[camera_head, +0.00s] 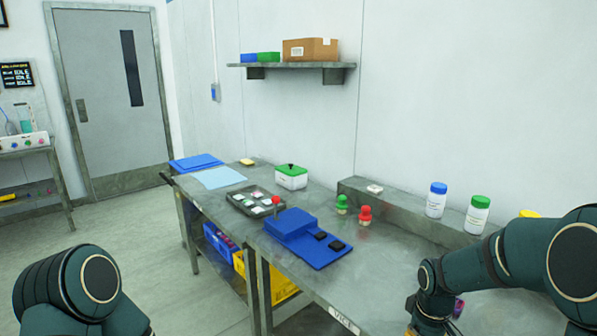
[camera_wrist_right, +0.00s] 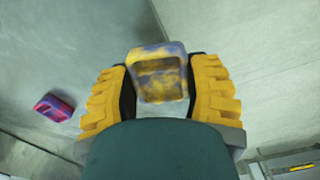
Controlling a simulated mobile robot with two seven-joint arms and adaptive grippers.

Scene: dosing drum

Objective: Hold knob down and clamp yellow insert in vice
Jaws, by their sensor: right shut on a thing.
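My right gripper (camera_wrist_right: 160,85) is shut on a mottled yellow and blue insert (camera_wrist_right: 163,72), which sits between its yellow fingers in the right wrist view. In the head view the right arm comes in at the lower right, and its gripper is mostly cut off at the bottom edge. A red knob (camera_head: 276,200) stands on a thin stem beside the blue fixture (camera_head: 290,226) on the bench. A "VICE" label (camera_head: 343,318) is on the bench's front edge; I cannot make out the vice itself. My left gripper is out of view; only its arm shows at lower left.
A red and purple insert (camera_wrist_right: 54,107) lies on the bench surface. A dark tray (camera_head: 240,205) with small pieces, a white box (camera_head: 291,180), green (camera_head: 342,205) and red (camera_head: 365,215) knobbed pieces, and bottles (camera_head: 437,203) stand on the bench (camera_head: 400,250).

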